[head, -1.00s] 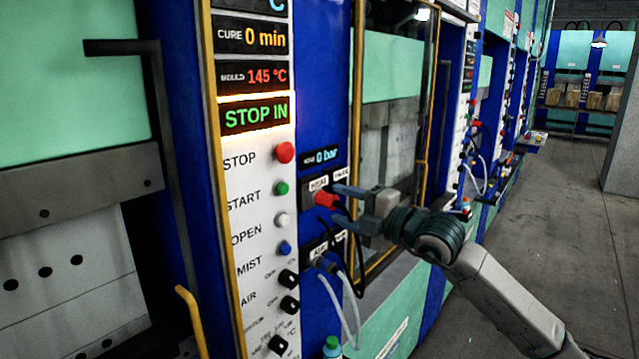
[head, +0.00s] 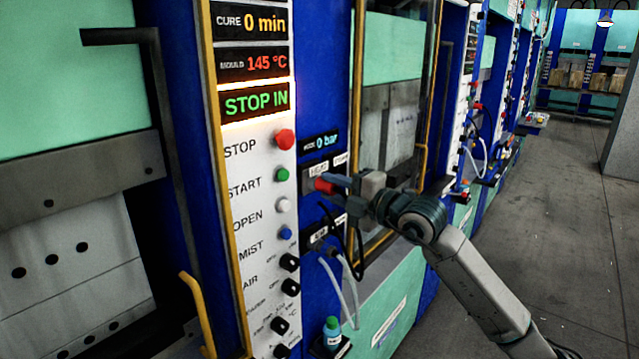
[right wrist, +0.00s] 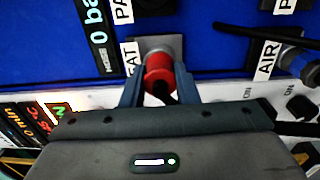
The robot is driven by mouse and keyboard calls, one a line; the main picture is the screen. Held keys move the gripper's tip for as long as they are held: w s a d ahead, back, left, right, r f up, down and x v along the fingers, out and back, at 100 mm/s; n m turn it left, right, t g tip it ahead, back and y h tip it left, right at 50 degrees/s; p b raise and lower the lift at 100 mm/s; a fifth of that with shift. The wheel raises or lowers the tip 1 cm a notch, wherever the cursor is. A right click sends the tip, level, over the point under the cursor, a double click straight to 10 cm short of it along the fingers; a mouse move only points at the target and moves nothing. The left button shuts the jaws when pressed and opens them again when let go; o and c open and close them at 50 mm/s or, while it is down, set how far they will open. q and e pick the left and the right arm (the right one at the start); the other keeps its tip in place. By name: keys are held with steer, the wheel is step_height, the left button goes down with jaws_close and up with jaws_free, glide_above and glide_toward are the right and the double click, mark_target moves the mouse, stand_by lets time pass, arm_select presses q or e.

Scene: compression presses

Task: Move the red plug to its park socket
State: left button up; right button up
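The red plug (head: 325,186) is at the socket labelled HEAT on the blue panel; it also shows in the right wrist view (right wrist: 158,72), in front of the grey socket plate (right wrist: 172,44). I cannot tell how deep it sits. My right gripper (head: 336,189) has its two fingers on either side of the plug, closed against it in the right wrist view (right wrist: 158,88). A PARK label (head: 340,160) is right of the HEAT label. A dark round socket (right wrist: 153,4) by the PARK label is cut off at the top of the wrist view. My left gripper is not in view.
Clear hoses (head: 345,290) hang below. A button column with a red stop button (head: 285,139) stands left. A yellow handle (head: 195,305) juts out lower left.

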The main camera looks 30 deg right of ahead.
steer(key=shift+s+d+f+b, duration=0.1)
steer(key=shift+s+b, duration=0.1)
steer(key=shift+b, duration=0.15)
steer(key=shift+s+d+b, duration=0.35)
steer(key=shift+s, duration=0.4)
steer(key=shift+s+b, duration=0.15)
steer(key=shift+b, duration=0.2)
steer(key=shift+s+d, duration=0.15)
steer(key=shift+s, duration=0.15)
